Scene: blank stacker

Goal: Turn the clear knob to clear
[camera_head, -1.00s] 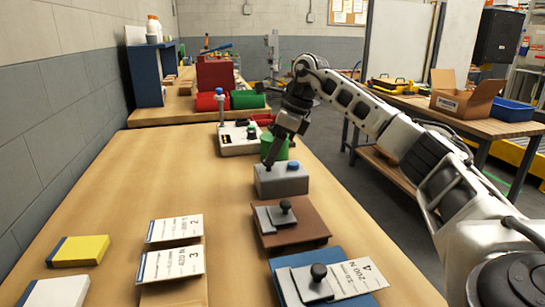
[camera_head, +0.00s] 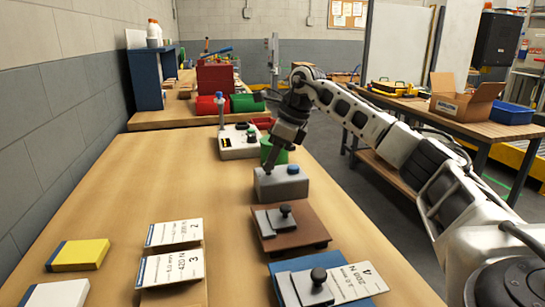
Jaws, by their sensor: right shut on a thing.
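A grey box (camera_head: 281,185) with a blue button (camera_head: 293,169) stands on the wooden bench, right of centre. My right gripper (camera_head: 268,169) reaches down onto the left part of the box top, beside the blue button. It is shut on the knob there. The fingers hide the knob, so its pointer and any markings cannot be read. My left gripper is out of view.
Behind the box are a green container (camera_head: 273,153) and a white panel unit (camera_head: 238,144). In front lie a brown plate (camera_head: 291,229) and a blue plate (camera_head: 283,267), each with a black-knobbed clamp. The bench's left middle is clear.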

